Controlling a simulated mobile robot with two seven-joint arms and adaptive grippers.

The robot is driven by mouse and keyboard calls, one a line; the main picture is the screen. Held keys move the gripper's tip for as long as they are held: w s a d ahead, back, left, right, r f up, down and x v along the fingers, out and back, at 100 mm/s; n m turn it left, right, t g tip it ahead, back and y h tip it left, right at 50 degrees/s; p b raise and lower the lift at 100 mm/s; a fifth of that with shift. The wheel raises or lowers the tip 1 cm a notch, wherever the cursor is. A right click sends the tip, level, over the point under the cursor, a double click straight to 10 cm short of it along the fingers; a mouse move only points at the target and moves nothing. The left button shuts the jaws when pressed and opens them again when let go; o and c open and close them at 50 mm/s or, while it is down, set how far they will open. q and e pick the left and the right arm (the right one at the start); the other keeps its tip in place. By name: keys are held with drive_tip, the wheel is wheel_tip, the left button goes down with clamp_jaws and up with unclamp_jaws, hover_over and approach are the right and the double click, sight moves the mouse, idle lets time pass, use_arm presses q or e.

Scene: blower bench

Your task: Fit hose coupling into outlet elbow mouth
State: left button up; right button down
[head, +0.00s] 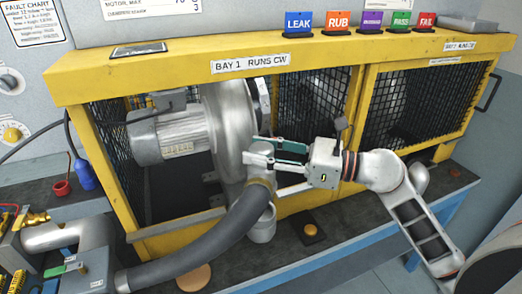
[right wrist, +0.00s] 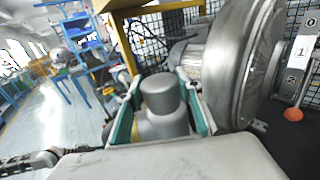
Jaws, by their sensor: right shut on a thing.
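The ribbed grey hose (head: 205,240) curves up from the lower left to a tan ring (head: 263,184) at its upper end. The grey hose coupling sits above this ring. My right gripper (head: 262,153) is shut on the coupling, beside the silver blower housing (head: 228,125). In the right wrist view, the grey coupling (right wrist: 162,95) stands between the two green-padded fingers, with a paler, wider part below it. A light grey cylindrical piece (head: 263,228) shows behind and below the hose end. I cannot tell whether it is the outlet elbow; its mouth is not clearly visible. My left gripper is not in view.
A yellow cage frame (head: 300,55) with black mesh surrounds the blower and its motor (head: 170,138). A black button box (head: 310,231) and a tan disc (head: 194,277) are on the dark bench.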

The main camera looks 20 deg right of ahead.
sight(261, 169)
wheel_tip(261, 169, down, 3)
drive_tip(key=shift+f+b, duration=0.15)
drive_tip(key=shift+b, duration=1.1)
drive_tip(key=shift+f+b, duration=0.3)
drive_tip(key=shift+f, duration=0.05)
drive_tip(key=shift+f+b, duration=0.35)
drive_tip(key=shift+f, duration=0.1)
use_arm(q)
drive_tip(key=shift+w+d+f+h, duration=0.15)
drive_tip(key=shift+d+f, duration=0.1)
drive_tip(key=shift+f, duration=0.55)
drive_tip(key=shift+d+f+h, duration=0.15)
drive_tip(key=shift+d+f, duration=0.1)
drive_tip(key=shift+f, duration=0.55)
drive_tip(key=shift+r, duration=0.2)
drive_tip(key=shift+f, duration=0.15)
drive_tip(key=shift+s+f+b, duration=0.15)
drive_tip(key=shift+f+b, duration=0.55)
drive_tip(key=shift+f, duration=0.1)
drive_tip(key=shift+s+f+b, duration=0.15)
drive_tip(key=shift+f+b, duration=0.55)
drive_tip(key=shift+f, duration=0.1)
use_arm(e)
drive_tip(key=shift+f, duration=1.8)
drive_tip(key=c, duration=1.3)
unclamp_jaws()
